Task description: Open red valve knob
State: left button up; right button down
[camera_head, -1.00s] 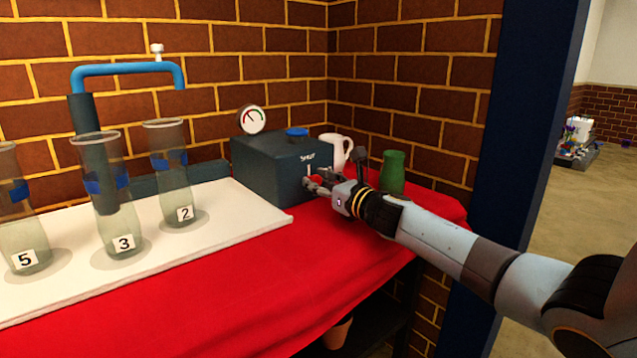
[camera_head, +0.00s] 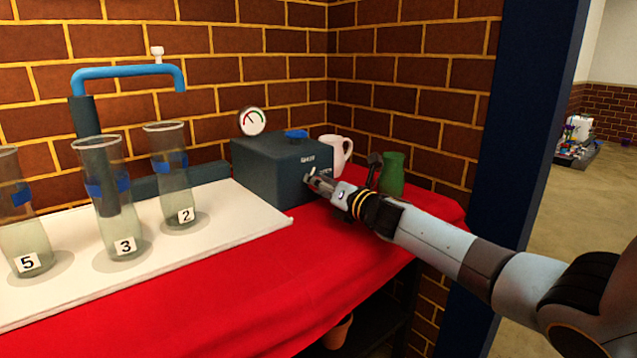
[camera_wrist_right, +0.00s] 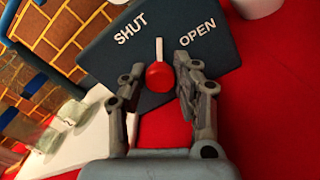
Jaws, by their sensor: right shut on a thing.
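The red valve knob (camera_wrist_right: 159,76) sits on the front of a dark blue-grey box (camera_head: 272,172). In the right wrist view its white pointer stands between the printed words SHUT on the left and OPEN on the right. My right gripper (camera_head: 313,180) is at the box front, with its fingers on either side of the knob; it also shows in the wrist view (camera_wrist_right: 156,88). It is shut on the knob. In the head view the gripper hides the knob. My left gripper is out of view.
A round gauge (camera_head: 252,121) and a blue cap (camera_head: 297,134) are on the box. A white jug (camera_head: 343,150) and green vase (camera_head: 392,172) stand close to my right arm. Numbered glass vases (camera_head: 112,215) stand on a white board (camera_head: 262,212) at left.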

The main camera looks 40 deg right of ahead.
jog(key=m+p, duration=0.1)
jog(key=m, duration=0.5)
jog(key=shift+d+p, duration=0.1)
jog(key=shift+p, duration=0.25)
jog(key=m+p, duration=0.1)
jog(key=m, duration=0.4)
jog(key=shift+f, duration=0.1)
jog(key=shift+m, duration=0.3)
jog(key=c, duration=1)
grip_release()
jog(key=shift+s, duration=0.15)
jog(key=s, duration=0.8)
jog(key=s+d, duration=0.1)
jog(key=s, duration=0.2)
jog(key=shift+s, duration=0.4)
